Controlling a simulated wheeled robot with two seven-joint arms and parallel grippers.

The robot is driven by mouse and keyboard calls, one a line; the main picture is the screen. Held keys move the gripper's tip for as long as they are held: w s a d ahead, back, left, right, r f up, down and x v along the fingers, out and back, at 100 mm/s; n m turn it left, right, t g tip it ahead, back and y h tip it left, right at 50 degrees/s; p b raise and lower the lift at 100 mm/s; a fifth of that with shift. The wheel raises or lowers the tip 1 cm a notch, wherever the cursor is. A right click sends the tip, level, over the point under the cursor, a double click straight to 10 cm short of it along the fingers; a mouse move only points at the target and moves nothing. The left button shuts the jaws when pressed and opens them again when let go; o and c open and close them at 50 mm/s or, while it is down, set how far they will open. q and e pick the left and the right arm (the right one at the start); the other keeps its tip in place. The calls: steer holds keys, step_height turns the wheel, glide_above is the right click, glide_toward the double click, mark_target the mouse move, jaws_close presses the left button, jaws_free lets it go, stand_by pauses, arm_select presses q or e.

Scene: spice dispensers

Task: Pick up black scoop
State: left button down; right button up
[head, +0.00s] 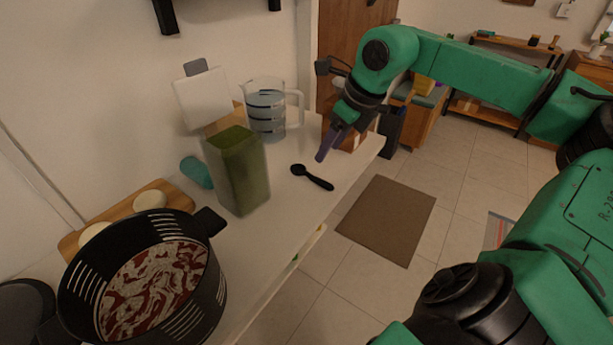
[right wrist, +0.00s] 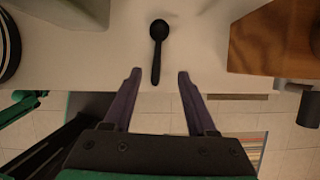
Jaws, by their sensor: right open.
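The black scoop (head: 312,177) lies flat on the white counter (head: 285,205), to the right of the green-filled container. In the right wrist view the scoop (right wrist: 158,49) has its bowl away from me and its handle pointing toward the gap between my fingers. My right gripper (head: 327,148) is open and empty, a little beyond and above the scoop in the head view. In the right wrist view its two purple fingers (right wrist: 159,75) stand either side of the handle's line, with the handle end near the fingertips. My left gripper does not show clearly in the head view.
A black basket (head: 190,318) is at the front left. A wooden block (right wrist: 272,40) stands right of the scoop in the right wrist view. The counter around the scoop is clear.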

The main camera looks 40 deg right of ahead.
mark_target(314, 176)
steer(key=p+x, duration=0.1)
steer(key=x, duration=0.7)
steer(key=shift+s+a+f, duration=0.1)
steer(key=shift+a+f, duration=0.1)
steer(key=shift+f, duration=0.05)
steer(key=shift+w+f, duration=0.2)
steer(key=shift+f, duration=0.2)
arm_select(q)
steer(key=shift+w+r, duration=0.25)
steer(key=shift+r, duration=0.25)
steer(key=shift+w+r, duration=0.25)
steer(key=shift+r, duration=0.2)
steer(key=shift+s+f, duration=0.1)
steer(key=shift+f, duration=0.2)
arm_select(e)
steer(key=shift+f, duration=0.15)
jaws_close()
